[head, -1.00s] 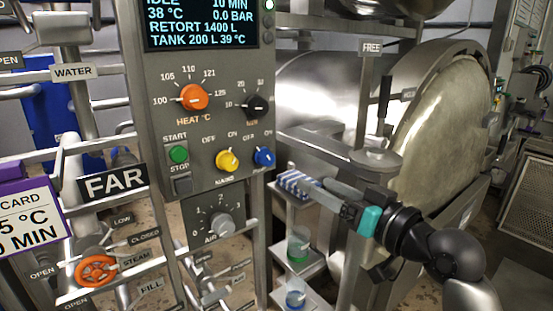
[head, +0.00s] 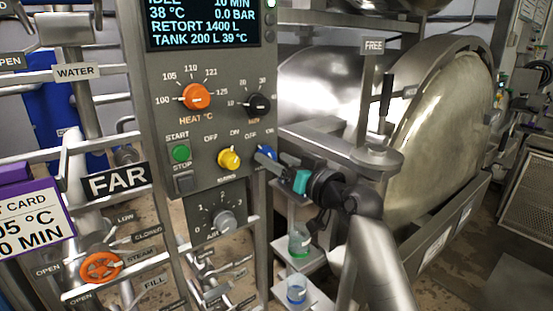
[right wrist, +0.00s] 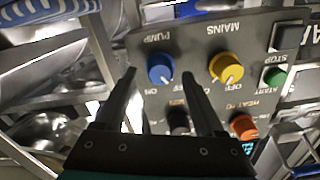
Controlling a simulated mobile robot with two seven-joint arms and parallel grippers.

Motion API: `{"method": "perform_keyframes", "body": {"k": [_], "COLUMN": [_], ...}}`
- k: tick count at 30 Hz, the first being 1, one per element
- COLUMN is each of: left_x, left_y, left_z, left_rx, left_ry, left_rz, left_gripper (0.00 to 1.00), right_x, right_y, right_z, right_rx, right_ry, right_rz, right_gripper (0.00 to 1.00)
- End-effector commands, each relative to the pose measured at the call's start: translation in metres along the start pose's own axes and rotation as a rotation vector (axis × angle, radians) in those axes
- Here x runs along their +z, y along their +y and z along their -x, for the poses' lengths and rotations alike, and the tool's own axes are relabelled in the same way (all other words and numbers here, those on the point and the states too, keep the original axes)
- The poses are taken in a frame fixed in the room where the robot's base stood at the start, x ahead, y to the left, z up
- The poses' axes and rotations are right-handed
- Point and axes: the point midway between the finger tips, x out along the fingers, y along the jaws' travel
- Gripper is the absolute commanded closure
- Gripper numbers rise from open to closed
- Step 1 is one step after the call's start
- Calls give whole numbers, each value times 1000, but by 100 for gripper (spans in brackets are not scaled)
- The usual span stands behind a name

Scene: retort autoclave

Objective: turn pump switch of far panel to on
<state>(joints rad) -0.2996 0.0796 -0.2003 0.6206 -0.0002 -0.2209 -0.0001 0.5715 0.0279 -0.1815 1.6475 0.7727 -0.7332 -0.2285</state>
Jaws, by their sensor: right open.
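The pump switch is a blue knob (right wrist: 160,68) labelled PUMP, with ON and OFF marks, on the grey panel (head: 208,140) beside the FAR sign (head: 116,181). In the right wrist view the panel shows upside down, and the knob's pale mark seems to point to the OFF side. My right gripper (head: 266,156) is open in front of the knob and partly covers it in the head view. In the right wrist view its two fingers (right wrist: 158,73) lie either side of the knob; contact cannot be told. My left gripper is not in view.
The yellow mains knob (head: 229,159) is close to the left of the blue one. The orange heat knob (head: 196,97) and a black knob (head: 257,104) are above. A post with a FREE sign (head: 373,46) and the round retort door (head: 440,135) stand to the right.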

Motion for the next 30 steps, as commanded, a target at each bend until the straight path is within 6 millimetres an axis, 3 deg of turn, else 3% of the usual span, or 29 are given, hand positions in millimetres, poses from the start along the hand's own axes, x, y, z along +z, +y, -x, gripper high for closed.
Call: {"method": "perform_keyframes", "body": {"k": [11, 30], "left_x": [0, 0], "left_y": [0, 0], "left_z": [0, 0], "left_rx": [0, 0], "left_ry": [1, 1], "left_rz": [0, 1], "left_gripper": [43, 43], "right_x": [0, 0], "right_y": [0, 0], "right_z": [-3, -3], "right_rx": [0, 0], "right_ry": [0, -1], "right_rz": [-1, -1], "right_gripper": [30, 100]}}
